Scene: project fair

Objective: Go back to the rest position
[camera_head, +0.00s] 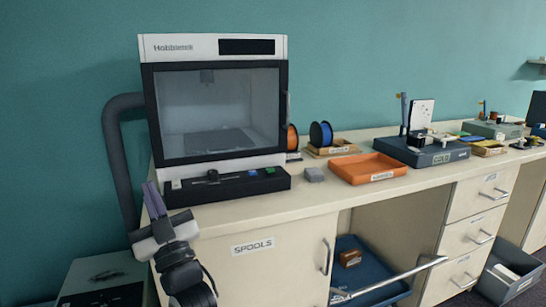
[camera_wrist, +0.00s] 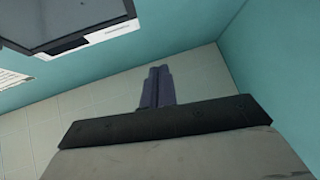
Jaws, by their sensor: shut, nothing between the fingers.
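My gripper (camera_head: 154,200) is at the lower left in the head view, in front of the left end of the counter. Its purple-grey fingers point up and lie close together, with nothing between them. In the wrist view the gripper (camera_wrist: 158,80) shows at the centre, fingers shut, against a pale tiled surface. My dark arm comes up from the bottom edge below it.
A white 3D printer (camera_head: 214,160) stands on the counter (camera_head: 262,206) beside my gripper, with a thick grey hose (camera_head: 115,150) at its left. An orange tray (camera_head: 362,180) is farther right. A blue drawer (camera_head: 352,262) is pulled out below. A grey box (camera_head: 100,272) stands low at left.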

